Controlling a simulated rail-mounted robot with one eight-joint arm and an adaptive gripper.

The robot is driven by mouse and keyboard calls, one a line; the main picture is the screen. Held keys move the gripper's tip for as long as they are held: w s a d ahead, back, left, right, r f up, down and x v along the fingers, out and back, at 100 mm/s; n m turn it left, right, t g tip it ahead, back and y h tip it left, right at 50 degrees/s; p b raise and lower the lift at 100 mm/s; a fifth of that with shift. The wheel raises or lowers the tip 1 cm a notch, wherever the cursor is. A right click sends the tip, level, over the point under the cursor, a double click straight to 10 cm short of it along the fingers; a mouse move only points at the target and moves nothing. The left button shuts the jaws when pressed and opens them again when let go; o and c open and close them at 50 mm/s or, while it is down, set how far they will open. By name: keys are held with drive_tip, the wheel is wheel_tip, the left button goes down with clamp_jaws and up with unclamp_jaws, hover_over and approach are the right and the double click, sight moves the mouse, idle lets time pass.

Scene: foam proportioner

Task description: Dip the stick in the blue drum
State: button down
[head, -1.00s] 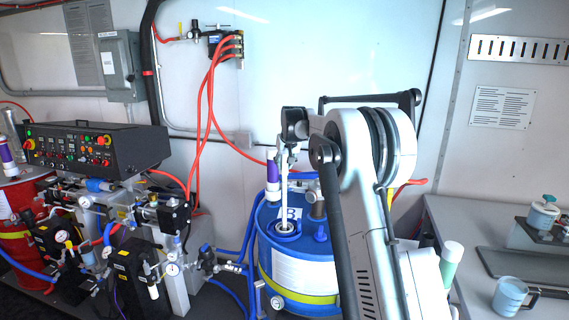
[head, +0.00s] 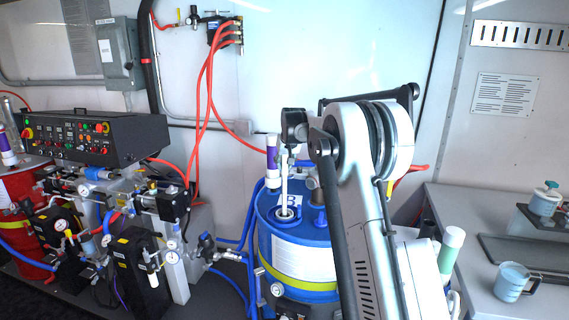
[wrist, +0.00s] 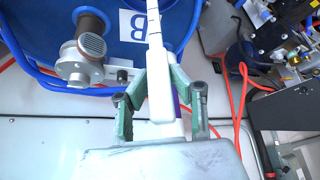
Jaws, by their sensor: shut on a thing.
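The blue drum (head: 300,240) stands at the middle of the head view, with a white "B" label on its lid. My gripper (head: 287,150) is above the lid, shut on the white stick (head: 284,185). The stick hangs nearly upright, and its lower end meets the drum's round opening (head: 287,213). How deep it reaches inside is hidden. In the wrist view, the green fingers of my gripper (wrist: 159,80) close around the stick (wrist: 154,35), over the blue lid (wrist: 60,45).
A metal fitting (wrist: 82,60) stands on the lid beside the stick. Pumps and a control panel (head: 95,138) are at the left, with red hoses (head: 208,100) behind. A grey bench with a mug (head: 513,282) is at the right.

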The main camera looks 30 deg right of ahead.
sight(285, 190)
drive_tip(key=shift+f+b, duration=3.7)
drive_tip(key=shift+f, duration=2.6)
drive_tip(key=shift+r+p, duration=6.45)
drive_tip(key=shift+r, duration=6.7)
